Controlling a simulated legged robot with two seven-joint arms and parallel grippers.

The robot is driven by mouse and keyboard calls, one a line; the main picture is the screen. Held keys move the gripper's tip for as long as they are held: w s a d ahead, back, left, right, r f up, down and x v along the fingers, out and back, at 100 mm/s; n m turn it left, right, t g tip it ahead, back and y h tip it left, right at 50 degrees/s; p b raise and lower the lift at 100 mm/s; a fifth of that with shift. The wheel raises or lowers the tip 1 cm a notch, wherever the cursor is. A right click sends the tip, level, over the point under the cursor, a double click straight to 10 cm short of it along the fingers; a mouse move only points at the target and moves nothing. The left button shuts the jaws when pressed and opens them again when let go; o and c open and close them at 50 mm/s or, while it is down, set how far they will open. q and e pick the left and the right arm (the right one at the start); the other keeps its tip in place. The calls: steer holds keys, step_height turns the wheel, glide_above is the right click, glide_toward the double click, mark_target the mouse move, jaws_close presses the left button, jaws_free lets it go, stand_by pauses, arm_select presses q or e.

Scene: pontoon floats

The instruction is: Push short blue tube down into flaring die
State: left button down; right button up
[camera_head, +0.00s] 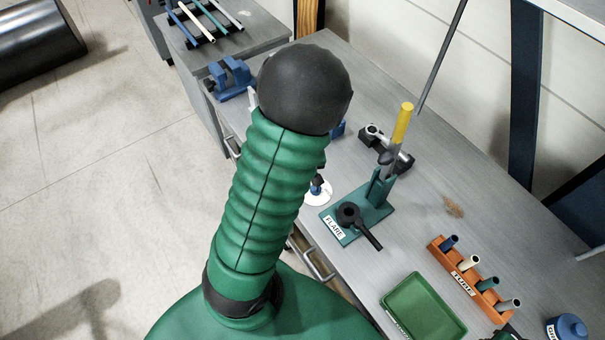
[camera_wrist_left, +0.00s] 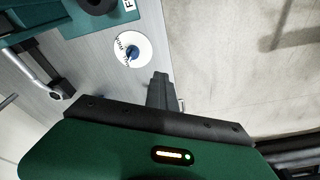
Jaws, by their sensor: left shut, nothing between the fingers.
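A teal flaring stand (camera_head: 378,215) labelled FLARE carries a round black die (camera_head: 350,213) with a black handle and a yellow-gripped lever (camera_head: 403,122). The die also shows at the top of the left wrist view (camera_wrist_left: 97,4); I see no blue tube in it. A small blue piece (camera_head: 315,190), apparently a short tube, is at the middle of a white disc (camera_wrist_left: 120,47) beside the stand. My left gripper (camera_wrist_left: 159,76) is shut and empty, pointing near the disc. My arm hides it in the head view.
The orange rack (camera_head: 463,282) holds several tubes. A green tray (camera_head: 420,309) is left of it. A blue vise (camera_head: 230,78) stands at the back left, and a black-and-metal tool (camera_head: 385,147) lies behind the flaring stand. Bare bench lies between stand and rack.

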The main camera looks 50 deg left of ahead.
arm_select(q)
steer(key=s+a+n+g, duration=0.1)
steer(key=s+a+n, duration=0.5)
steer(key=a, duration=0.7)
steer(key=shift+s+a+n+b, duration=0.35)
steer(key=shift+s+a+n, duration=0.05)
steer(key=shift+s, duration=0.45)
stand_by(2.3)
stand_by(0.6)
steer(key=c, duration=1.7)
jaws_free()
steer(key=v, duration=1.6)
steer(key=shift+w+r, duration=0.35)
steer(key=shift+r, duration=0.05)
steer(key=shift+a, duration=0.1)
